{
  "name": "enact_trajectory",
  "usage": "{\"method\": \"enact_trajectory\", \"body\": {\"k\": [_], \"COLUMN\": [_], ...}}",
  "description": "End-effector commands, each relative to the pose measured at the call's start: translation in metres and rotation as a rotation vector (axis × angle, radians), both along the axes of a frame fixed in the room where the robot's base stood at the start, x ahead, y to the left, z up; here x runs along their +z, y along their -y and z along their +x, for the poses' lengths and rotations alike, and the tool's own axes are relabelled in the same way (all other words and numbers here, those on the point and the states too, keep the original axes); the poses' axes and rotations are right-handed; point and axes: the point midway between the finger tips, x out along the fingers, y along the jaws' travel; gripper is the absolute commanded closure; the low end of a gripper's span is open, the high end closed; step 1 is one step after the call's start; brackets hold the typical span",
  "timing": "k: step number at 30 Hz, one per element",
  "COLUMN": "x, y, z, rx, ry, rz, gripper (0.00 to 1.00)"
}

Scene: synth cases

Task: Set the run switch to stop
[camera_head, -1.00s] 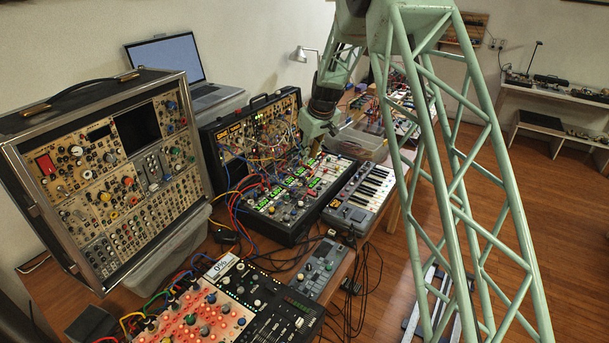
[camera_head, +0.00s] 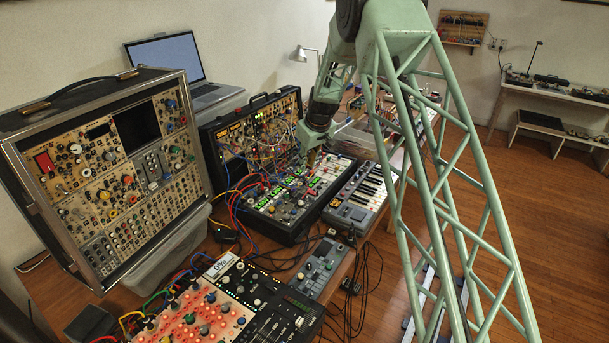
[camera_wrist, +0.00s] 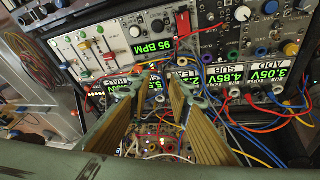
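My gripper (camera_wrist: 152,80) shows two brass-coloured fingers in the wrist view. They are apart, with nothing visible held between them. The fingertips hang in front of a modular synth panel with a green "95 BPM" display (camera_wrist: 152,47). I cannot read which control is the run switch. In the head view, my gripper (camera_head: 312,158) is over the rear part of the low synth case (camera_head: 290,195) with green displays. Its contact with anything there cannot be told.
Many patch cables (camera_wrist: 255,125) hang close to the fingers on the right. An upright cabled case (camera_head: 250,135) stands behind the low one. A keyboard (camera_head: 362,190) is to the right, and a large synth case (camera_head: 105,165) stands at the left.

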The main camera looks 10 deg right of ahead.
Motion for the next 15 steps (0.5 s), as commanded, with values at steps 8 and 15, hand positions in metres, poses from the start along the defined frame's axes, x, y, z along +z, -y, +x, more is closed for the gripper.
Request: {"method": "enact_trajectory", "body": {"k": [8, 15], "x": [-0.030, -0.052], "y": [-0.003, -0.004], "z": [0.012, 0.021], "rx": [0.000, 0.000], "ry": [-0.001, -0.001], "rz": [0.000, 0.000], "gripper": [0.81, 0.81]}}
